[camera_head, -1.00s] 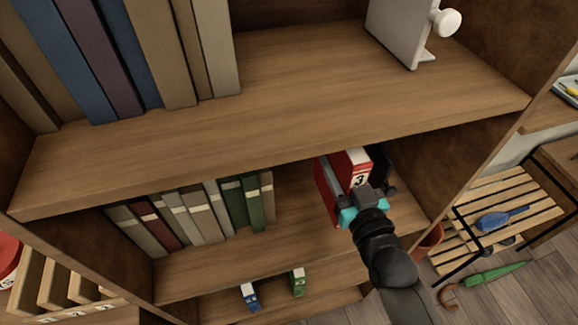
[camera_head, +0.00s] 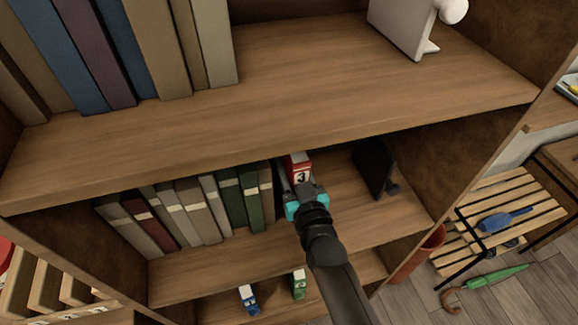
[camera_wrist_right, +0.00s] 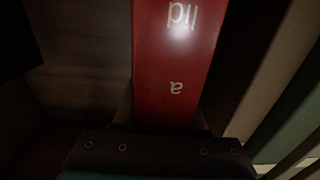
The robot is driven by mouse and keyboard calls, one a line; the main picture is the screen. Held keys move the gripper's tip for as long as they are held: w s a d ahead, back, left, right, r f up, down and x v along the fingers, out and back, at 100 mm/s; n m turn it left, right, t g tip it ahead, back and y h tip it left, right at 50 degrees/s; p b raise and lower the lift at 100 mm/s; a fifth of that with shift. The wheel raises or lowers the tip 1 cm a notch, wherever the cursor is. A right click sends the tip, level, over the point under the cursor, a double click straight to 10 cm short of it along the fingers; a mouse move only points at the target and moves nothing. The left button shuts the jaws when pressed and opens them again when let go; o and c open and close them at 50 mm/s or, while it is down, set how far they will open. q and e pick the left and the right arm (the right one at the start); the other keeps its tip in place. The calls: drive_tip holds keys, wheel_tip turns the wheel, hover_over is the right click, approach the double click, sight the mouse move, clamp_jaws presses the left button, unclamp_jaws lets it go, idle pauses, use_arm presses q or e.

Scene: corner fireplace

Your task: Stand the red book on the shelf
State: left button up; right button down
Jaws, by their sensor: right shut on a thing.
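The red book (camera_head: 299,167) with a white label marked 3 is upright on the middle shelf (camera_head: 345,214), close to the right end of the row of books (camera_head: 195,209). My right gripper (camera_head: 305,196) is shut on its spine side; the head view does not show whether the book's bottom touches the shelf. In the right wrist view the red spine (camera_wrist_right: 178,60) with pale letters fills the middle, between the fingers of my right gripper (camera_wrist_right: 160,130). Book edges stand close at its right there. My left gripper is not in view.
A dark bookend (camera_head: 373,170) stands on the middle shelf to the right, with bare shelf between. The upper shelf (camera_head: 290,105) overhangs the row. A white bookend (camera_head: 400,28) stands on it. Small blue (camera_head: 248,298) and green (camera_head: 299,284) items are below.

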drive_tip(key=shift+w+a+f, duration=0.1)
drive_tip(key=shift+a+f, duration=0.05)
drive_tip(key=shift+f, duration=0.05)
drive_tip(key=c, duration=0.7)
unclamp_jaws()
drive_tip(key=shift+f, duration=0.15)
drive_tip(key=p+v, duration=0.1)
drive_tip(key=v, duration=1.1)
